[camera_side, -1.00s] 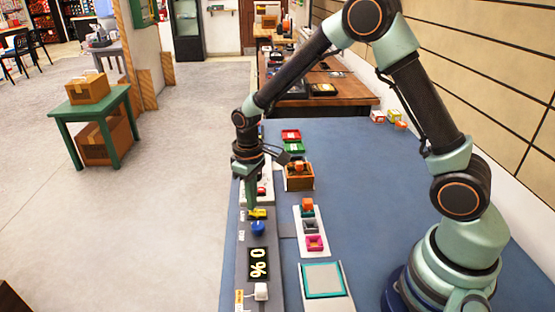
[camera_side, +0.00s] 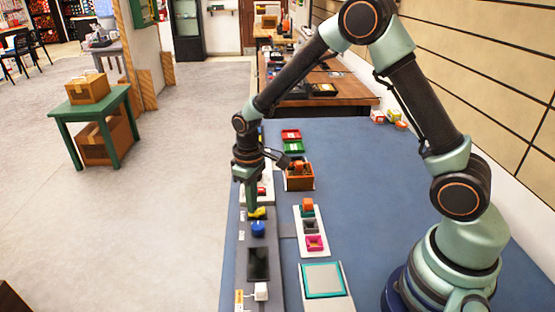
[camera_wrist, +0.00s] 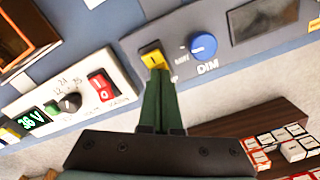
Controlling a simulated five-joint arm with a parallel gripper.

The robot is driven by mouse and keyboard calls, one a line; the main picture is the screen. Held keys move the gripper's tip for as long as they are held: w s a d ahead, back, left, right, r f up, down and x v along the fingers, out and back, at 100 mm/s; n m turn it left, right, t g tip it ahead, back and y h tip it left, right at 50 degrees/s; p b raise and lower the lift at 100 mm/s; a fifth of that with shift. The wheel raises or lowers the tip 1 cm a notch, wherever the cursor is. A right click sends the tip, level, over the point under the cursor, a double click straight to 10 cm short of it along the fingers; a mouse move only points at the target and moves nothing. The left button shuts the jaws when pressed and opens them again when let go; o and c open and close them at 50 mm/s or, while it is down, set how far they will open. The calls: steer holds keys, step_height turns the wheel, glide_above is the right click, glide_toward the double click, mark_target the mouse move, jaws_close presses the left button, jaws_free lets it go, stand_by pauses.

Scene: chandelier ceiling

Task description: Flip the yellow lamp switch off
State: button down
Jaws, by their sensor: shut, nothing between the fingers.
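The yellow lamp switch (camera_wrist: 153,56) sits on a grey panel (camera_wrist: 232,62), just left of the blue DIM knob (camera_wrist: 203,45) in the wrist view. In the side view the yellow switch (camera_side: 257,212) is partly hidden by my gripper, above the blue knob (camera_side: 258,229). My gripper (camera_wrist: 160,75) is shut and empty, with its green fingertips right at the near edge of the switch; I cannot tell whether they touch it. It also shows in the side view (camera_side: 252,208), pointing down. The panel's display (camera_side: 258,263) is dark and blank.
A white panel with a red rocker switch (camera_wrist: 101,86), a black dial (camera_wrist: 70,103) and a green "36 V" readout (camera_wrist: 33,122) adjoins on the left.

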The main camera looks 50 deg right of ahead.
step_height(320, 180, up, 7)
stand_by(0.8)
steer(key=s+d+r+m+t, duration=0.3)
steer(key=s+d+r+t, duration=0.1)
steer(key=s+r, duration=1)
steer(key=shift+s+t, duration=0.15)
steer(key=shift+t, duration=0.65)
